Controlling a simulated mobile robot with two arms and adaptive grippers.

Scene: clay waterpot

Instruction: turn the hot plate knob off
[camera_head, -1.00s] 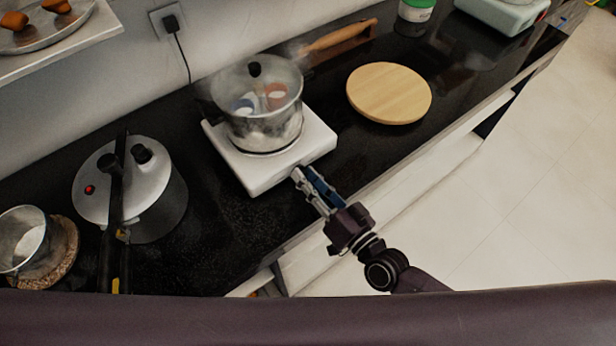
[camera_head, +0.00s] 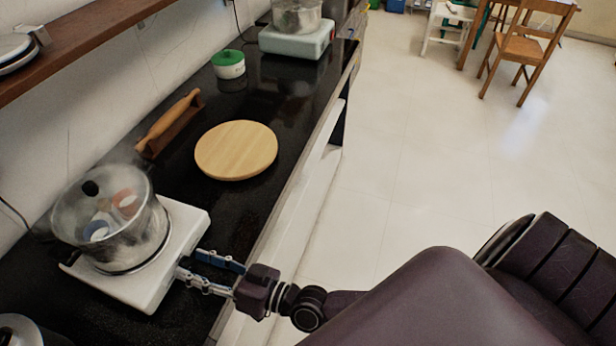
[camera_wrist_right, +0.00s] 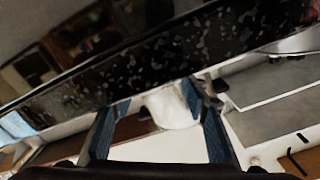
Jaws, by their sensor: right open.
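The white hot plate (camera_head: 188,222) stands on the black counter at the lower left of the head view. A steaming glass-lidded pot (camera_head: 140,232) sits on it. My right gripper (camera_head: 189,264) is open at the hot plate's front side, its fingertips close to or touching it. I cannot make out the knob in the head view; the fingers cover that side. In the right wrist view, a rounded white thing (camera_wrist_right: 170,108) shows between the two open blue-padded fingers; I cannot tell whether it is the knob. My left gripper is not in view.
A round wooden board (camera_head: 236,150), a wooden rolling pin (camera_head: 168,120) and a green-lidded jar (camera_head: 229,66) stand farther along the counter. Another hot plate (camera_head: 297,40) with a pot is at the far end. Open floor lies right of the counter edge.

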